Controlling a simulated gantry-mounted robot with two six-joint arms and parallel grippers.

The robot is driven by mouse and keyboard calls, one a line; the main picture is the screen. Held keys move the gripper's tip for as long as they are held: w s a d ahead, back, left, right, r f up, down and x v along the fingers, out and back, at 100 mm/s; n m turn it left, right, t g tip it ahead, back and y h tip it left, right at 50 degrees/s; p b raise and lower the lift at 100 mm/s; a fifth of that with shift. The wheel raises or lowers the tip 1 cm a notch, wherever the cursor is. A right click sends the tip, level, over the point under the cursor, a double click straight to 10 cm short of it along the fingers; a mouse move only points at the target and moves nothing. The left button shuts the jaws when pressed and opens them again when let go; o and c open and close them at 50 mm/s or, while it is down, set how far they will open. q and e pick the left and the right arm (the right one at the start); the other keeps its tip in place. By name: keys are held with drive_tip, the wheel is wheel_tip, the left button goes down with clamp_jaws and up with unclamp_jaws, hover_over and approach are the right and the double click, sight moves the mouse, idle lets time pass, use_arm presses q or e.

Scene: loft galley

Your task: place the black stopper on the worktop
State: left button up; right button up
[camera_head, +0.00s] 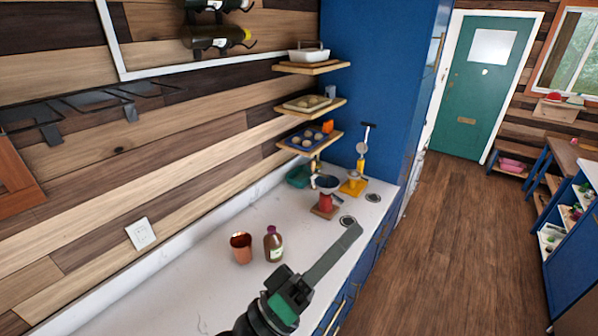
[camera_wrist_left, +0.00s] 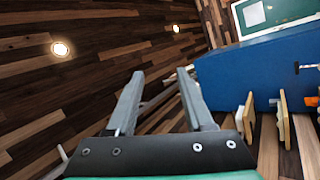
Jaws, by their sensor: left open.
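The white worktop (camera_head: 185,285) runs along the wall in the head view. I cannot pick out a black stopper for certain; two small dark-centred round pieces, one nearer (camera_head: 348,222) and one farther (camera_head: 373,197), lie near the worktop's front edge, too small to identify. My left gripper (camera_head: 351,232) reaches in from the bottom over the worktop's front edge, its fingers pointing away to the upper right. In the left wrist view the left gripper (camera_wrist_left: 158,74) is open, with nothing between its fingers. My right gripper is not in view.
A copper cup (camera_head: 241,248) and a brown bottle (camera_head: 274,244) stand left of my left gripper. A red item (camera_head: 325,203) and a yellow-based item (camera_head: 354,184) stand farther back, below wooden shelves (camera_head: 311,106). The near left worktop is clear.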

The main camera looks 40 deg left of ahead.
use_arm(q)
drive_tip(key=s+r+m+t+y, duration=0.1)
drive_tip(key=s+r+m, duration=0.1)
drive_tip(key=r, duration=0.5)
drive_tip(key=s+a+r+m+t+y, duration=0.1)
drive_tip(key=s+r+m, duration=0.2)
drive_tip(key=r+m, duration=0.2)
drive_tip(key=s+r+m+t+y, duration=0.1)
drive_tip(key=s+r+m+y, duration=0.1)
drive_tip(key=r, duration=0.8)
drive_tip(key=shift+s+a+m+t, duration=0.3)
drive_tip(key=shift+m, duration=0.4)
